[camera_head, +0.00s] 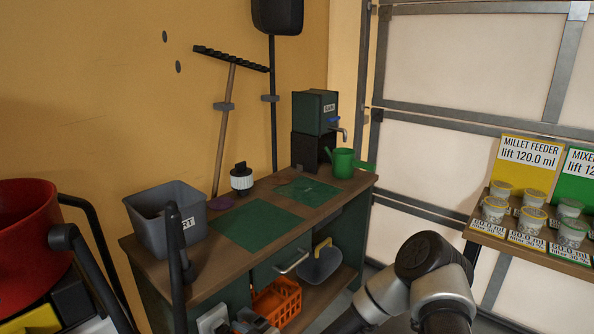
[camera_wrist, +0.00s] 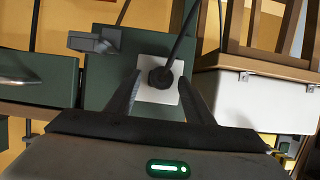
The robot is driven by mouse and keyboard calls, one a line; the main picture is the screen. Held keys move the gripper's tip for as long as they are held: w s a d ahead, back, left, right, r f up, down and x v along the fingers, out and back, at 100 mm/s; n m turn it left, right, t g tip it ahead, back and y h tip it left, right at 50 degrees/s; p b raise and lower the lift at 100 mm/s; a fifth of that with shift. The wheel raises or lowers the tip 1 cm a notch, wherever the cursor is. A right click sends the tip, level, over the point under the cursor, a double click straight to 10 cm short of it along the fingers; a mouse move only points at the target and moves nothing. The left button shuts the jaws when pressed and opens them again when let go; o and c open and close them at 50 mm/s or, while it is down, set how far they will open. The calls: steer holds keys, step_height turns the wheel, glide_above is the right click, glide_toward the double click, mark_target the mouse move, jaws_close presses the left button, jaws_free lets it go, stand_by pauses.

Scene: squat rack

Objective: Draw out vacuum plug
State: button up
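The black round vacuum plug (camera_wrist: 161,79) sits at a white socket plate (camera_wrist: 147,95) on a dark green panel in the wrist view. A black cord (camera_wrist: 181,38) runs up from it. My gripper (camera_wrist: 160,76) is open, with one dark finger on each side of the plug in the picture. Gaps show between plug and fingers; how deep the fingertips reach is hard to tell. In the head view a white plate (camera_head: 212,319), likely the socket, shows at the workbench's lower front. A red tub with black tubing (camera_head: 30,240), perhaps the vacuum, stands at the left.
A grey bracket (camera_wrist: 95,42) juts out left of the socket in the wrist view. A white box (camera_wrist: 255,98) and wooden legs (camera_wrist: 272,28) are at the right. The workbench (camera_head: 200,275) holds a grey bin (camera_head: 150,210); an orange basket (camera_head: 277,302) sits below.

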jaws_close()
steer(key=shift+s+d, duration=0.4)
steer(key=shift+d, duration=0.15)
stand_by(0.5)
steer(key=s+d, duration=0.5)
steer(key=d, duration=0.1)
steer(key=shift+s+d+f, duration=0.15)
steer(key=shift+s+f, duration=0.05)
steer(key=shift+s, duration=0.05)
stand_by(1.0)
